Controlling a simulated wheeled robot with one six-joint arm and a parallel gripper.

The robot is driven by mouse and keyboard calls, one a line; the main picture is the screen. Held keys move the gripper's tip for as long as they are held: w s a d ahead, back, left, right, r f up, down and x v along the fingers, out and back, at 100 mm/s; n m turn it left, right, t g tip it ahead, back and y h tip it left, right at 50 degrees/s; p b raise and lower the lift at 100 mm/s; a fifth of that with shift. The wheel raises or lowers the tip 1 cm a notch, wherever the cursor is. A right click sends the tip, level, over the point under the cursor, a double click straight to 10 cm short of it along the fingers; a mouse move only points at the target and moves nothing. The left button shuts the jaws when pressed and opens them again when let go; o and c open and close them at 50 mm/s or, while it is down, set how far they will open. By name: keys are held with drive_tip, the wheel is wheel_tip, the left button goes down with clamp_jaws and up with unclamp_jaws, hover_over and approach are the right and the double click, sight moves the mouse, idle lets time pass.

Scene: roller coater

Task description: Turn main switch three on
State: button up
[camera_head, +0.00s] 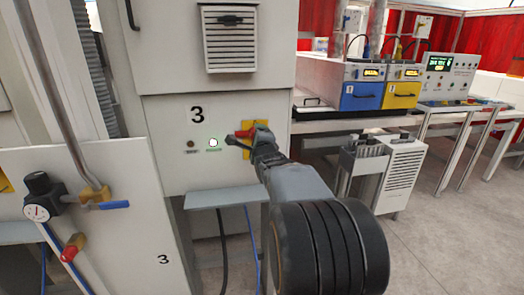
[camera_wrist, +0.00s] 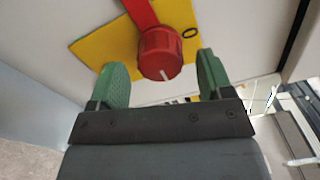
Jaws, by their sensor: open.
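The main switch three is a red rotary knob (camera_wrist: 160,54) with a white mark, on a yellow plate (camera_wrist: 100,42) that looks tilted in the wrist view. A red handle reaches up from the knob in that view. In the head view the yellow plate (camera_head: 262,126) sits on the grey cabinet right of the big "3", with the red handle (camera_head: 243,133) pointing left. My gripper (camera_wrist: 163,80) is open, with one green finger on each side of the knob and a gap on both sides. In the head view my arm hides part of the switch.
A low panel (camera_head: 120,200) with a gauge (camera_head: 38,212) stands at left. A bench (camera_head: 325,124) with blue and yellow units stands at right. Floor is clear at lower right.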

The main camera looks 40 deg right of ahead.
drive_tip(key=v, duration=1.2)
drive_tip(key=shift+b, duration=0.3)
drive_tip(key=s+a+f+n+g+y, duration=0.1)
drive_tip(key=s+a+f+n+g, duration=0.1)
drive_tip(key=f+n+g, duration=0.35)
drive_tip(key=s+a+f+n+g+y, duration=0.1)
drive_tip(key=s+f+n+g+y, duration=0.15)
drive_tip(key=f+n, duration=0.5)
drive_tip(key=s+a+f+n+g+y+p, duration=0.1)
drive_tip(key=s+a+n+g+y+p, duration=0.1)
drive_tip(key=a+n, duration=0.4)
drive_tip(key=s+a+f+n+g+y+p, duration=0.1)
drive_tip(key=s+a+n, duration=0.4)
drive_tip(key=a, duration=0.6)
drive_tip(key=shift+s+a+n+g+y+p, duration=0.4)
drive_tip(key=shift+n+g+y, duration=0.35)
drive_tip(key=shift+n, duration=0.25)
drive_tip(key=shift+w, duration=0.1)
